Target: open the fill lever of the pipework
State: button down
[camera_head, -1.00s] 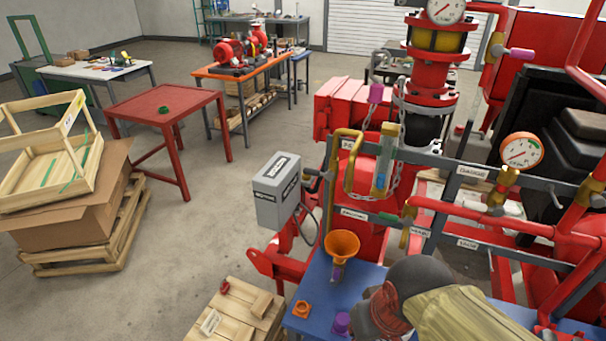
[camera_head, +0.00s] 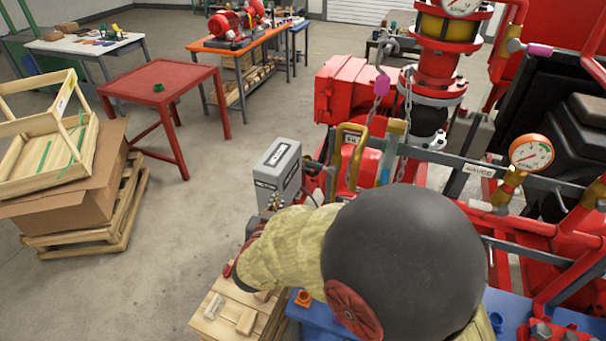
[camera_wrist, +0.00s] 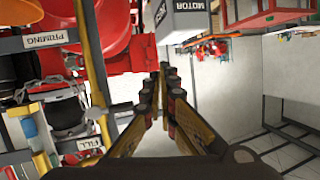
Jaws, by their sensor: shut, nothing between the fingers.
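The grey pipework rail carries a FILL label (camera_wrist: 88,144) in the wrist view, beside an upright brass pipe (camera_wrist: 97,88). In the head view the brass pipe loop (camera_head: 350,158) rises right of the grey motor box (camera_head: 278,172). I cannot clearly pick out the fill lever; my arm covers much of the lower pipework in the head view. My gripper (camera_wrist: 160,78) is shut and empty, its fingers pointing towards red parts near the motor box.
A PRIMING label (camera_wrist: 45,40) marks another rail part. A pressure gauge (camera_head: 531,153) and red pipes stand at the right. A wooden crate (camera_head: 235,310) lies below my arm. The red table (camera_head: 165,85) stands at the left, with open floor between.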

aim_at(313, 163)
jog(key=d+r+m+t+h, duration=0.2)
jog(key=d+r+h, duration=0.3)
jog(key=d+r, duration=0.3)
jog(key=shift+a+r+b+x, duration=0.15)
jog(key=shift+b+x, duration=0.05)
jog(key=shift+x, duration=1.5)
jog(key=shift+a+r+b+x, duration=0.15)
jog(key=shift+r+b+x, duration=0.05)
jog(key=shift+x, duration=1.5)
jog(key=shift+a+r+b+x, duration=0.15)
jog(key=shift+b+x, duration=0.05)
jog(key=shift+x, duration=1.5)
jog(key=shift+w+a+f+b, duration=0.15)
jog(key=shift+a+f+b, duration=0.1)
jog(key=shift+f, duration=0.15)
jog(key=shift+w+a+f+b, duration=0.1)
jog(key=shift+a+f+b, duration=0.15)
jog(key=shift+f, duration=0.2)
jog(key=shift+f+b, duration=1.05)
jog(key=shift+f, duration=0.5)
jog(key=shift+s+d+f+b, duration=0.1)
jog(key=shift+d+f+b, duration=0.15)
jog(key=shift+f+b, duration=0.3)
jog(key=shift+s+d+f+b, duration=0.15)
jog(key=shift+d+f+b, duration=0.15)
jog(key=shift+f, duration=0.5)
jog(key=shift+s+d+f+b, duration=0.1)
jog(key=shift+d+f+b, duration=0.1)
jog(key=shift+f+b, duration=0.4)
